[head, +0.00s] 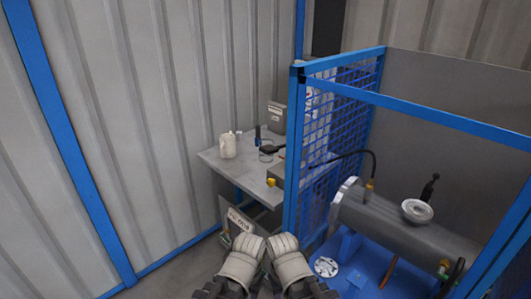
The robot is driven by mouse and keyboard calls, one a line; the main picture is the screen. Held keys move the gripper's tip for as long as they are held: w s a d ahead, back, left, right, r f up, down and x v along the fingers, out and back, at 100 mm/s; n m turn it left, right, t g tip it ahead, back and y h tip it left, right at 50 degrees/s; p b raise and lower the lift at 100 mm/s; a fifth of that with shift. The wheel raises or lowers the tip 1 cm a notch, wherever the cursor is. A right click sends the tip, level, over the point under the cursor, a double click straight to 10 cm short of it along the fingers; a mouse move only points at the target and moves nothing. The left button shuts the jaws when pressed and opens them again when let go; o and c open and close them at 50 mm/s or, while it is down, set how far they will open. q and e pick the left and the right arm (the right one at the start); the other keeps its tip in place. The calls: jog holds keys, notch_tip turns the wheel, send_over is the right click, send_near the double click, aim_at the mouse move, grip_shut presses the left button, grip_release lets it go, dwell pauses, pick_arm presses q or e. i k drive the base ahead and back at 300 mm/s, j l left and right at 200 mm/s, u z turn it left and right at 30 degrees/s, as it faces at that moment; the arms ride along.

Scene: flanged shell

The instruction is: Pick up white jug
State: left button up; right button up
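The white jug (228,146) stands upright on a grey table (212,158), near its left edge and close to the corrugated wall. My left gripper (241,262) and my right gripper (287,260) are side by side at the bottom middle of the head view. Both are well in front of the table and apart from the jug. Their fingers are not clear, so I cannot tell whether they are open or shut. Nothing is seen to block the jug.
A glass container (266,153), a dark blue item (257,133) and a grey box (277,114) are on the table. A blue mesh guard frame (293,150) rises at the table's right, around a grey cylinder (400,225).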

aim_at(226, 148)
jog(key=i+j+z, duration=0.1)
jog(key=i+j, duration=0.15)
jog(key=i+j+z, duration=0.1)
jog(key=i+j, duration=0.15)
jog(key=j, duration=0.15)
jog(key=i+j+z, duration=0.1)
jog(key=i+j, duration=0.15)
jog(key=i+j+z, duration=0.1)
jog(key=j, duration=0.35)
jog(key=i+j+z, duration=0.1)
jog(key=i+j, duration=0.25)
jog(key=i+j+z, duration=0.1)
jog(key=j, duration=0.3)
jog(key=i+j+z, duration=0.1)
jog(key=i+j, duration=0.2)
jog(key=i+j+z, duration=0.15)
jog(key=i+j, duration=0.15)
jog(key=i+l, duration=0.1)
jog(key=l, duration=0.15)
